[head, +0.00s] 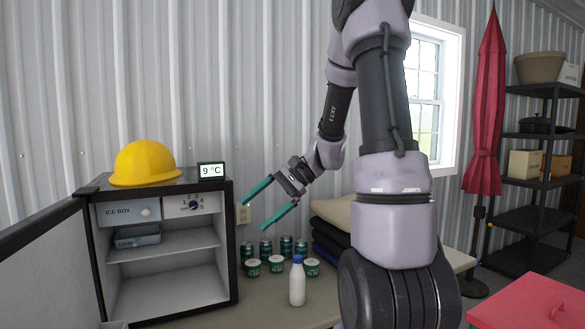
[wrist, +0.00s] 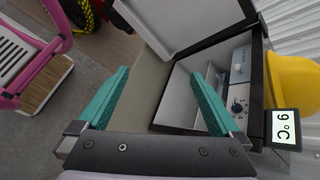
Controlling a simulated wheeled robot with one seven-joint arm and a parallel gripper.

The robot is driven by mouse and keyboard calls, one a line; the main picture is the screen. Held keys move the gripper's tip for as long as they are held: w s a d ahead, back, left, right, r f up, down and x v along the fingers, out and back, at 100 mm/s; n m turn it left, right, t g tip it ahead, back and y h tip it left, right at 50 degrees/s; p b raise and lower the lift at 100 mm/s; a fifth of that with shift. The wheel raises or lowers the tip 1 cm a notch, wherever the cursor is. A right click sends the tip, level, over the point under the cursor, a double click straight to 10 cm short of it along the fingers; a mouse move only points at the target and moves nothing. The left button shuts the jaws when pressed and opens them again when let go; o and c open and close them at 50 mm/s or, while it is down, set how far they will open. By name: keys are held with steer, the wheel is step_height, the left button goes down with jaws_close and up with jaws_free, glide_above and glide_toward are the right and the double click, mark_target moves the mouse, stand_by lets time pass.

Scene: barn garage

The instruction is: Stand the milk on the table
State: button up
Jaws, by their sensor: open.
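My gripper (head: 254,218) has teal fingers spread apart and is empty. It hangs in the air above and to the left of the milk, apart from it. In the wrist view my gripper (wrist: 160,75) points toward the open fridge (wrist: 172,108). The milk does not show in the wrist view.
The fridge (head: 232,255) has bare lower shelves, with a yellow hard hat (head: 145,163) and a thermometer (head: 211,171) on top. Several green cans (head: 286,246) and white-and-green tubs (head: 277,264) stand behind the milk. Folded cloths (head: 330,225) lie behind my arm. A red box (head: 530,303) is at right.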

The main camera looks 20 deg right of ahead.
steer(key=s+d+r+n+t+h, duration=0.2)
steer(key=s+r+n+t+h, duration=0.4)
steer(key=s+r, duration=0.6)
steer(key=s+h, duration=0.2)
steer(key=shift+s+d+r+n+h, duration=0.25)
steer(key=shift+d+n+h, duration=0.05)
steer(key=shift+d, duration=0.05)
stand_by(0.5)
